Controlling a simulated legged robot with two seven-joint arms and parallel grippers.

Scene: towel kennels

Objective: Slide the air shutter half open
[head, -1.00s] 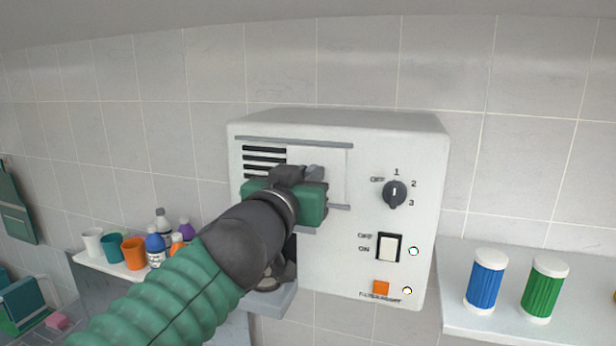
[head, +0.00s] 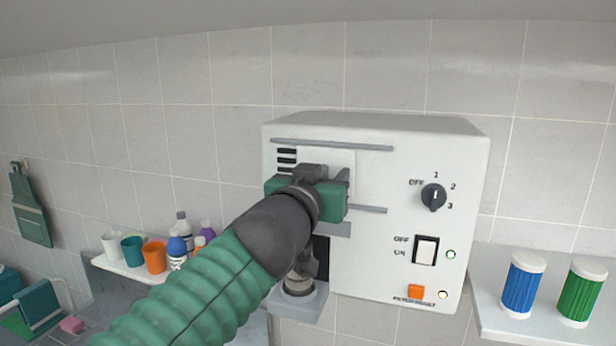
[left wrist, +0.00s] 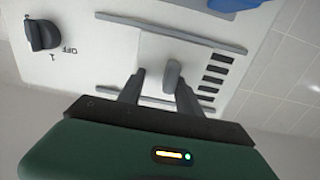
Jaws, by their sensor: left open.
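The air shutter (head: 338,160) is a pale plate between two grey rails on the front of a white wall box. It covers part of the dark vent slots (head: 286,160); their left ends show. In the left wrist view the shutter (left wrist: 155,50) carries a grey knob (left wrist: 172,75), with the slots (left wrist: 215,75) to its right. My left gripper (head: 318,176) is at the shutter and hides its lower part. In the left wrist view its open fingers (left wrist: 160,82) stand either side of the knob, which is nearer the right finger; contact is unclear. My right gripper is out of view.
The box also has a dial (head: 433,197), a rocker switch (head: 425,250) and an orange button (head: 414,291). A left shelf (head: 125,269) holds cups and bottles. A right shelf (head: 500,325) holds a blue canister (head: 519,287) and a green one (head: 581,293).

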